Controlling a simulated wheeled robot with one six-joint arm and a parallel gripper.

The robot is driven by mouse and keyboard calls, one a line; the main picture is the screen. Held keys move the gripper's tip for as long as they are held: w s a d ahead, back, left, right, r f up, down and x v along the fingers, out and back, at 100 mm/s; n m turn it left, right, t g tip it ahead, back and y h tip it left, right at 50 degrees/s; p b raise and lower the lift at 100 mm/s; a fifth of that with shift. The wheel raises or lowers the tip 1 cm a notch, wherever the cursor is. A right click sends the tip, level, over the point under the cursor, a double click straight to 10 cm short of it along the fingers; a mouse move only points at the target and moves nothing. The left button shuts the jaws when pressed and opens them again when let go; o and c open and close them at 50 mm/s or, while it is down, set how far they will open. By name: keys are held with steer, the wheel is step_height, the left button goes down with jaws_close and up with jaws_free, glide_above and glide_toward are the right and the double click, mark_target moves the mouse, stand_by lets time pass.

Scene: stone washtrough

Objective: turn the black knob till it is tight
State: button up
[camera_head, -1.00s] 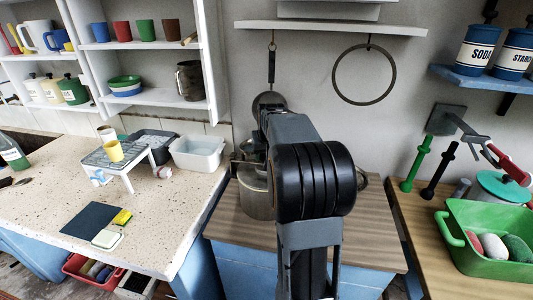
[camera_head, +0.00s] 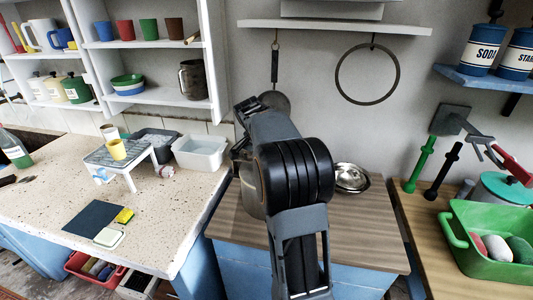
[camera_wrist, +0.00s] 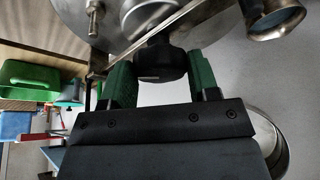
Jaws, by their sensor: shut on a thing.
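In the wrist view the black knob (camera_wrist: 160,62) sits on the underside of a bar that crosses a shiny metal lid (camera_wrist: 205,25). My gripper (camera_wrist: 162,76) has its two green-padded fingers on either side of the knob and is shut on it. In the head view the steel pot (camera_head: 250,198) stands on the wood-topped cabinet (camera_head: 350,228), mostly behind my arm. My gripper and the knob are hidden there by the arm. Whether the knob is tight cannot be seen.
Nested metal bowls (camera_head: 351,178) stand right of my arm. A green basin (camera_head: 490,245) with stones is on the right counter. A white shelf (camera_head: 335,27) and a hanging ring (camera_head: 367,74) are above. The front right of the cabinet top is clear.

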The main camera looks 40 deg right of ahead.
steer(key=m+g, duration=0.1)
steer(key=m, duration=0.1)
steer(key=m+g+p, duration=0.1)
steer(key=m, duration=0.2)
steer(key=shift+w+m, duration=0.2)
steer(key=shift+m, duration=0.1)
steer(key=m+g+p, duration=0.1)
steer(key=m, duration=0.1)
steer(key=m+g+y+p, duration=0.1)
steer(key=m+p, duration=0.1)
steer(key=m, duration=0.1)
steer(key=shift+w+d+r, duration=0.1)
steer(key=shift+w+d, duration=0.05)
steer(key=m+y+p, duration=0.1)
steer(key=m, duration=0.2)
steer(key=m+g+y+p, duration=0.1)
steer(key=m+p, duration=0.1)
steer(key=shift+d+m, duration=0.2)
steer(key=shift+m, duration=0.2)
steer(key=m+y+p, duration=0.2)
steer(key=m+p, duration=0.1)
steer(key=m, duration=0.1)
steer(key=shift+w+d+m, duration=0.1)
steer(key=shift+d+m, duration=0.05)
steer(key=shift+m, duration=0.25)
steer(key=shift+f, duration=0.2)
steer(key=o, duration=0.9)
steer(key=shift+r, duration=0.1)
